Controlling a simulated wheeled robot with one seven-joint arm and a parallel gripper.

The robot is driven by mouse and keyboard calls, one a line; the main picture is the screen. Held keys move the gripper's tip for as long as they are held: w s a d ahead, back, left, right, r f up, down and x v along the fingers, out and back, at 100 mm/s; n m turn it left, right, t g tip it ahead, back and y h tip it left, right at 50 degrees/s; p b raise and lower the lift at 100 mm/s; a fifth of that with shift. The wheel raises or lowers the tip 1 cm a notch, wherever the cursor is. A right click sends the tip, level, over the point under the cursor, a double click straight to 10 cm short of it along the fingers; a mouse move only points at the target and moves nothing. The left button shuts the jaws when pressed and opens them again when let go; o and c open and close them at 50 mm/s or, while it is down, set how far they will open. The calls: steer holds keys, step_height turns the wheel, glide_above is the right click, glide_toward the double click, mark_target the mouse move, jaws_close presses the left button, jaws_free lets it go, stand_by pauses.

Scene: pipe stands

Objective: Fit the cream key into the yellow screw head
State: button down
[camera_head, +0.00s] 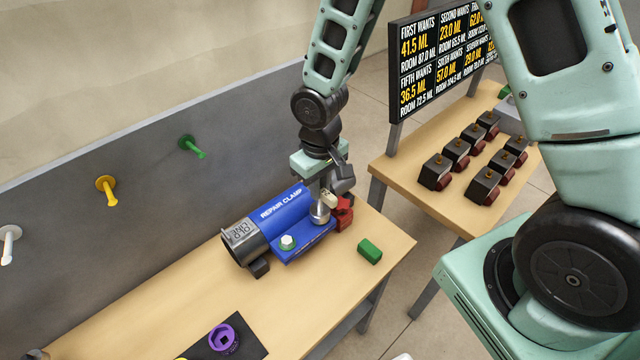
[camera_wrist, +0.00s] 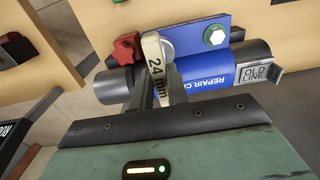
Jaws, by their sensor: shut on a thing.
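My gripper (camera_wrist: 158,88) is shut on the cream key (camera_wrist: 154,56), a flat piece marked "24 mm". In the head view my gripper (camera_head: 326,182) is at the right end of the blue repair clamp (camera_head: 288,209), and the cream key (camera_head: 329,199) shows small beneath it. The key's far end overlaps a round silver bolt (camera_wrist: 167,46) on the clamp's flange; I cannot tell whether they touch. A yellow peg (camera_head: 106,188) sticks out of the grey back panel.
A red star-shaped knob (camera_wrist: 127,47) is close beside the key. The clamp sits around a dark pipe (camera_head: 244,248). A green block (camera_head: 369,251) and a purple ring-shaped piece (camera_head: 222,337) lie on the bench. Several black boxes (camera_head: 436,172) stand on another table.

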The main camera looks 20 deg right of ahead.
steer(key=shift+f+b, duration=0.35)
steer(key=shift+f, duration=0.15)
steer(key=c, duration=1.3)
jaws_free()
step_height(320, 180, up, 5)
steer(key=p, duration=0.4)
steer(key=shift+r, duration=0.1)
step_height(320, 180, up, 17)
steer(key=b, duration=0.3)
steer(key=shift+r+b, duration=0.15)
steer(key=shift+b, duration=0.25)
